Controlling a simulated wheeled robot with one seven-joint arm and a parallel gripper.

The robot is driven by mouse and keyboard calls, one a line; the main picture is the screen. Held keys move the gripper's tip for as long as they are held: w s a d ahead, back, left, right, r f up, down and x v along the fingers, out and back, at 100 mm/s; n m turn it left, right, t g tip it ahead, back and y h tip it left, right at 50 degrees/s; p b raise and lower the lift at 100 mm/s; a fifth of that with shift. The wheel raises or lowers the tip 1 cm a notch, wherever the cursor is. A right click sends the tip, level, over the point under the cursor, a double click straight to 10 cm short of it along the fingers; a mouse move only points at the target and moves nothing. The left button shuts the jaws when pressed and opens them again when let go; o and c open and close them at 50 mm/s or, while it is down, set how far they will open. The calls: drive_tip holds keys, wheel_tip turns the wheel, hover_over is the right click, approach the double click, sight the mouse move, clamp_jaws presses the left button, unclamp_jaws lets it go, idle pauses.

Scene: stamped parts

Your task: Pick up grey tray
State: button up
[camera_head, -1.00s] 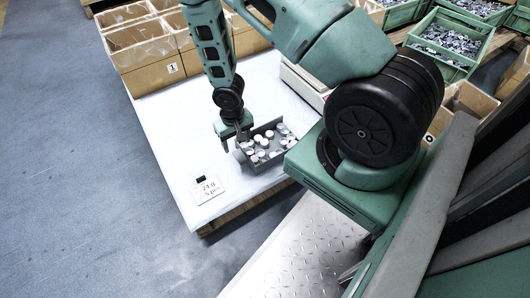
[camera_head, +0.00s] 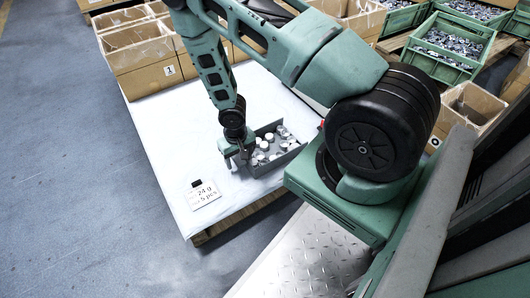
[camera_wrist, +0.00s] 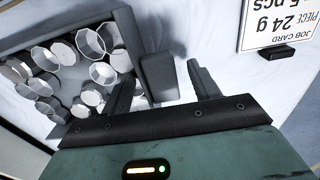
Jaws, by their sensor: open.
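The grey tray (camera_head: 282,162) sits on the white table top, with several round, pale metal parts in it. In the wrist view the tray (camera_wrist: 62,20) fills the upper left. A grey tab-like block (camera_wrist: 158,76) at its near end stands between my two fingers. My gripper (camera_head: 234,158) is open at the tray's left end in the head view. In the wrist view my gripper (camera_wrist: 162,84) has one finger on each side of the block. I cannot tell whether either finger touches it.
A white job card (camera_head: 203,195) with a small black clip lies left of the tray, and also shows in the wrist view (camera_wrist: 279,22). Cardboard boxes (camera_head: 143,60) line the table's back. Green crates of parts (camera_head: 452,42) stand at the upper right. The table's left side is clear.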

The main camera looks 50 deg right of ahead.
drive_tip(key=c, duration=1.3)
drive_tip(key=shift+r, duration=0.1)
